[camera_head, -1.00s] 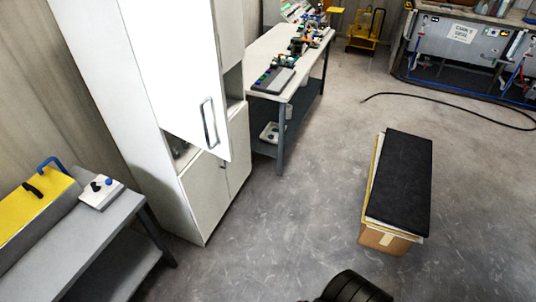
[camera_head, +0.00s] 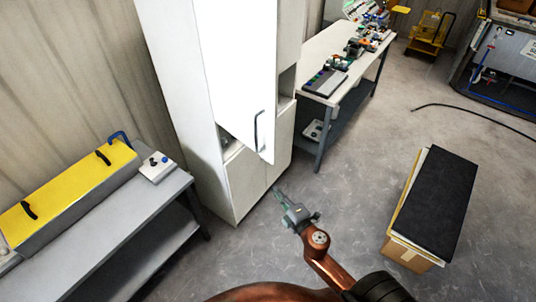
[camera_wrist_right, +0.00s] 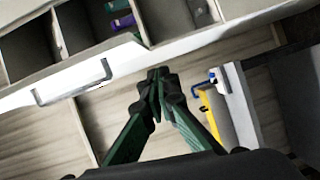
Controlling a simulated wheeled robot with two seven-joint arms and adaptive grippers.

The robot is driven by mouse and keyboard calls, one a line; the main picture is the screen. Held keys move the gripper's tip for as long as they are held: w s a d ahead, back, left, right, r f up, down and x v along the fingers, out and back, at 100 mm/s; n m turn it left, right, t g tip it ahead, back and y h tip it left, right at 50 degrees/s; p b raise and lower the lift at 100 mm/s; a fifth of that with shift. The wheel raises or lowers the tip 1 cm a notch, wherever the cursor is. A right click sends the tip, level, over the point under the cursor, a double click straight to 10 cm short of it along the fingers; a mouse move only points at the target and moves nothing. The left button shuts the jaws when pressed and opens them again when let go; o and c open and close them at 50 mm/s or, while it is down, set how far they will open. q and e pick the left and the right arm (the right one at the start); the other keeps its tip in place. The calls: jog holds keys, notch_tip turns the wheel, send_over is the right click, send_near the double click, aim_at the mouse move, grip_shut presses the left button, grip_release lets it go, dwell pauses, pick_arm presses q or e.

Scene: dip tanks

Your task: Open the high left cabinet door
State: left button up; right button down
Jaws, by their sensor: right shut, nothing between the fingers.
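The tall white cabinet (camera_head: 181,80) stands left of centre in the head view. Its high left door (camera_head: 236,70) is ajar, its lower corner standing out from the cabinet front, with a dark gap at the lower left. A bar handle (camera_head: 258,131) is on the door; the handle also shows in the right wrist view (camera_wrist_right: 75,84). My right gripper (camera_head: 278,194) is below the door and its handle, apart from both. Its green fingers are shut and empty, tips together in the wrist view (camera_wrist_right: 160,82). My left gripper is not in view.
A grey table (camera_head: 150,215) with a yellow-topped case (camera_head: 75,185) stands left of the cabinet. A workbench (camera_head: 322,60) is right of it. A cardboard box with a black top (camera_head: 435,200) stands on the floor at right. Open shelf compartments (camera_wrist_right: 155,15) show in the wrist view.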

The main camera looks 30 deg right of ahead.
aim_at(268, 160)
notch_tip(268, 160, up, 6)
jog(key=a+n+t, duration=0.1)
jog(key=a, duration=0.1)
jog(key=w+d+p, duration=0.1)
jog(key=w, duration=0.2)
jog(key=w+d, duration=0.2)
jog(key=w, duration=0.2)
jog(key=w+d+p, duration=0.1)
jog(key=w, duration=0.2)
jog(key=shift+w+d+p, duration=0.25)
jog(key=shift+w+p, duration=0.05)
